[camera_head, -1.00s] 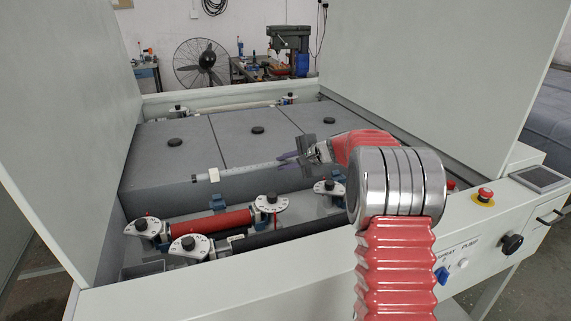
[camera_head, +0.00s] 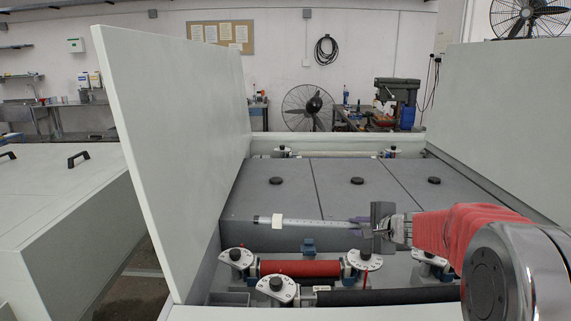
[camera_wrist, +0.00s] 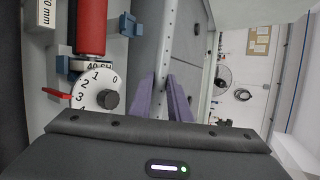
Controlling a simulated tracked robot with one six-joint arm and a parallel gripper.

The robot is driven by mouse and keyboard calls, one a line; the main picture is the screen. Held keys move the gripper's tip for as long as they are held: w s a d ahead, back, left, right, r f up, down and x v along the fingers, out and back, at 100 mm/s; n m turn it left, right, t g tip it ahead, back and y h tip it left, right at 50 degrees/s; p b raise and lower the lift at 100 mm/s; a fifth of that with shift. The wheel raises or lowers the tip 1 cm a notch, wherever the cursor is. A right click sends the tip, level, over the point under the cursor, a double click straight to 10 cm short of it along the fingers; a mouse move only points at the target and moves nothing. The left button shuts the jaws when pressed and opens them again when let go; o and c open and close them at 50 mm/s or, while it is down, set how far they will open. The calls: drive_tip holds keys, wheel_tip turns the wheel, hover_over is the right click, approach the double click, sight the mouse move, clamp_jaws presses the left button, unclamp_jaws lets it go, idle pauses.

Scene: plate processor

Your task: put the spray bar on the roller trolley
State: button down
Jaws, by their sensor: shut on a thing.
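The spray bar (camera_head: 308,223) is a thin pale tube with small holes and a whitish block (camera_head: 277,221) at its left end. My gripper (camera_head: 362,224) is shut on the bar near its right end, with the bar roughly level over the machine's open bay. In the wrist view the purple fingers (camera_wrist: 173,100) close on either side of the bar (camera_wrist: 172,55), which runs away from them. The far end of the bar is out of the wrist view. I cannot make out a roller trolley in these views.
Below the bar lie a red roller (camera_head: 300,268), a black roller (camera_head: 385,296) and numbered dial brackets (camera_head: 366,260). Grey covers (camera_head: 270,184) with black knobs lie behind. A raised pale panel (camera_head: 180,130) stands at left, beside a closed white cabinet (camera_head: 50,185).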

drive_tip(key=s+a+f+h, duration=0.1)
drive_tip(key=s+a, duration=0.4)
drive_tip(key=s, duration=0.3)
drive_tip(key=shift+f+m, duration=0.2)
drive_tip(key=shift+m, duration=0.2)
drive_tip(key=shift+r, duration=0.1)
